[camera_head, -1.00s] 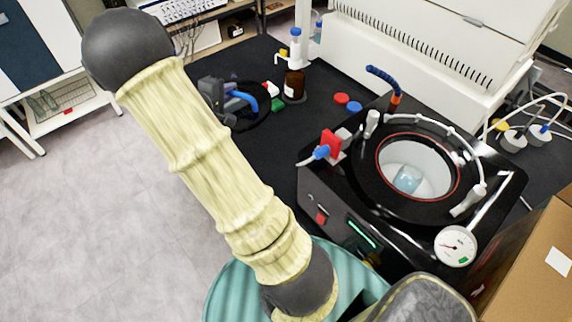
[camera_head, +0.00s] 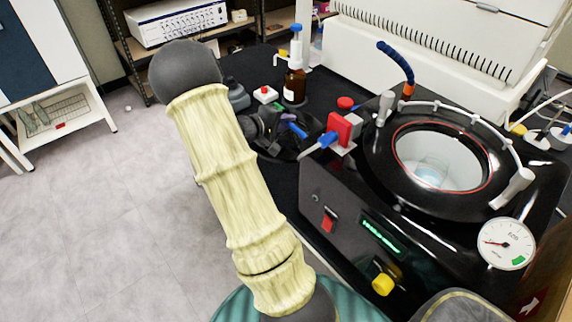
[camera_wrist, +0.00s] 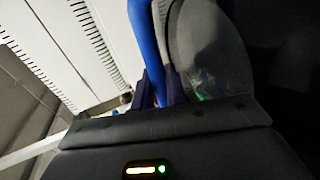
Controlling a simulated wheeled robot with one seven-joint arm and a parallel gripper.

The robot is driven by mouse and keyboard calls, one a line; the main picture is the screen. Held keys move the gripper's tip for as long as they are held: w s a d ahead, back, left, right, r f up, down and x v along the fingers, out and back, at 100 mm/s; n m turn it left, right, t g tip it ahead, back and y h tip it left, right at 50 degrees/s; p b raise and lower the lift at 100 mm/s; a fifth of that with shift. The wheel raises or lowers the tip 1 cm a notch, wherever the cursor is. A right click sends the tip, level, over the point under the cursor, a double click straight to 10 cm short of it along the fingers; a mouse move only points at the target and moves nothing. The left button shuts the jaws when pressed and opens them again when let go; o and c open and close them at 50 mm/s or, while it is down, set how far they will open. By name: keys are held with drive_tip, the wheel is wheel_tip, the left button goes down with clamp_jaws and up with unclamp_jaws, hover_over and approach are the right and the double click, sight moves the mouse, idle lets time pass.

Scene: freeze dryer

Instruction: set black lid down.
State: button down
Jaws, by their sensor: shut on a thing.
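My gripper (camera_head: 284,122) is at the left part of the black bench, beside the freeze dryer. It is shut on the black lid (camera_head: 283,152), a dark disc that my arm partly hides. In the wrist view, my gripper (camera_wrist: 160,92) has its fingers around a blue bar that looks like the lid's handle, and the lid (camera_wrist: 207,45) shows as a dark rounded face. The lid is low over the bench top; I cannot tell whether it touches. The freeze dryer's round chamber (camera_head: 440,160) is uncovered.
A brown bottle with a blue cap (camera_head: 295,75) stands just behind the lid. A white block with a red button (camera_head: 265,95) is close by. A red valve (camera_head: 340,128) sticks out at the dryer's corner. A pressure gauge (camera_head: 506,243) sits at the dryer's front right.

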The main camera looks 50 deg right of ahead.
sight(286, 137)
drive_tip(key=shift+r, duration=0.1)
drive_tip(key=shift+f+b, duration=0.55)
drive_tip(key=shift+f, duration=2.6)
drive_tip(key=shift+f+b, duration=0.3)
drive_tip(key=shift+f, duration=1.55)
drive_tip(key=c, duration=1.4)
unclamp_jaws()
drive_tip(key=shift+f, duration=0.15)
